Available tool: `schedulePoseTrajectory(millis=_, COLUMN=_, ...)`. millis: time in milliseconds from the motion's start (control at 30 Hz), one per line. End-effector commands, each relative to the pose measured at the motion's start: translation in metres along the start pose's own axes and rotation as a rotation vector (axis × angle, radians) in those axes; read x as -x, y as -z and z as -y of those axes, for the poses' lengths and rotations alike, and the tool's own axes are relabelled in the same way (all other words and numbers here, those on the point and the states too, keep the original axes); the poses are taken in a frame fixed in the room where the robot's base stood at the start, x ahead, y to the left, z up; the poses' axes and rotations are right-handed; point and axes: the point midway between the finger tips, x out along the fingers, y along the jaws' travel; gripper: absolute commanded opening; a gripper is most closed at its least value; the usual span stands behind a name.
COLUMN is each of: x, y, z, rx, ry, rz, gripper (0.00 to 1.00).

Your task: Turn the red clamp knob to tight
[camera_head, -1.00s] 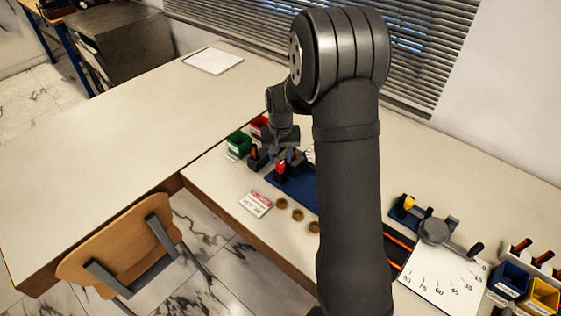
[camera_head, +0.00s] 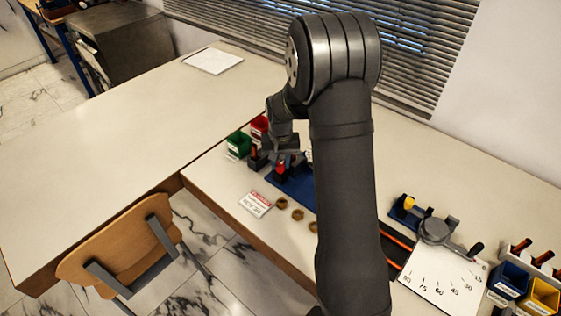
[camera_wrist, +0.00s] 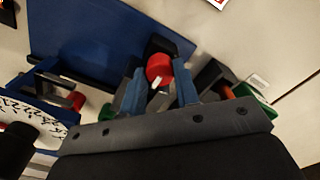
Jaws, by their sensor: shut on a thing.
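The red clamp knob (camera_wrist: 159,68) has a white pointer mark and sits at the end of a blue base plate (camera_wrist: 90,35). In the wrist view it is between the two blue fingers of my gripper (camera_wrist: 160,85), which are shut on it. The mark points down and slightly left in that view. In the head view the red knob (camera_head: 281,169) shows small below my gripper (camera_head: 288,158), and the blue plate (camera_head: 297,188) runs to the right, partly behind my arm. Any tight marking is too small to read.
A green bin (camera_head: 239,143) and a red bin (camera_head: 259,127) stand behind the knob. A white and red sign card (camera_head: 256,203) and several brown rings (camera_head: 297,214) lie in front. A dial plate (camera_head: 445,275) lies to the right. The table at left is mostly clear.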

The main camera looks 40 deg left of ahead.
Motion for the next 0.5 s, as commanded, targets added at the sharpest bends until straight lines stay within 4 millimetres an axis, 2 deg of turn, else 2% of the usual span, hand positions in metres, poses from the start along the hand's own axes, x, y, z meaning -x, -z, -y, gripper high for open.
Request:
schedulePoseTrajectory(millis=267, x=0.0006, y=0.0001, z=-0.0001, rx=-0.134, ry=0.0, rz=0.0, gripper=0.06)
schedulePoseTrajectory(millis=500, x=0.0007, y=0.0001, z=0.0, rx=-0.345, ry=0.0, rz=0.0, gripper=0.06)
